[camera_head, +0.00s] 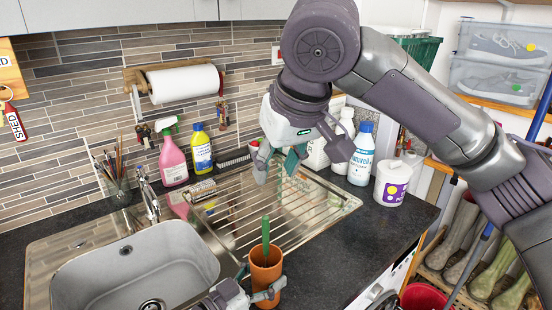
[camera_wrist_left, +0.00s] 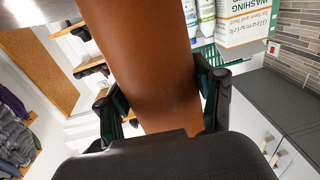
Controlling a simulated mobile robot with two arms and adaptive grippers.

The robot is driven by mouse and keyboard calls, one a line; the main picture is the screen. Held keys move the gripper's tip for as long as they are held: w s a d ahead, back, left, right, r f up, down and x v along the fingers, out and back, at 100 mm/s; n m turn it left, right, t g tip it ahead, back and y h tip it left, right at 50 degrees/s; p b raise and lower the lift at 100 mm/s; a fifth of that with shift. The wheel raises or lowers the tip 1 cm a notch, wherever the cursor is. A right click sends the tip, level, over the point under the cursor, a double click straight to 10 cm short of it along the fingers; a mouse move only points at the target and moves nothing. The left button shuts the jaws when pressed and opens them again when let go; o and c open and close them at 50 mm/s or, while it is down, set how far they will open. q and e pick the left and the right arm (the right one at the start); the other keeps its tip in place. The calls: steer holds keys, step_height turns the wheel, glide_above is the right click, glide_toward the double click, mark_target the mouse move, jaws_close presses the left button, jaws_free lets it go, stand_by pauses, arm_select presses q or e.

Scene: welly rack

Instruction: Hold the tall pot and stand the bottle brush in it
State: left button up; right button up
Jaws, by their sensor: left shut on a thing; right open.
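The tall terracotta pot (camera_head: 266,274) is upright at the front of the worktop in the head view. My left gripper (camera_head: 250,292) is shut on it, and in the left wrist view the pot (camera_wrist_left: 150,60) fills the space between the fingers. A green stick, which looks like the bottle brush's handle (camera_head: 265,238), stands up out of the pot's mouth. Its lower part is hidden inside the pot. My right gripper (camera_head: 277,166) is open and empty above the draining board, behind the pot and apart from it.
The ribbed draining board (camera_head: 310,205) and steel sink (camera_head: 140,270) lie behind and left of the pot. A pink spray bottle (camera_head: 173,162), yellow bottle (camera_head: 201,152), blue-and-white bottle (camera_head: 361,155) and white tub (camera_head: 391,183) stand around. Dark worktop (camera_head: 350,245) to the right is clear.

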arm_select(q)
steer(key=o, duration=1.1)
steer(key=shift+o, duration=0.2)
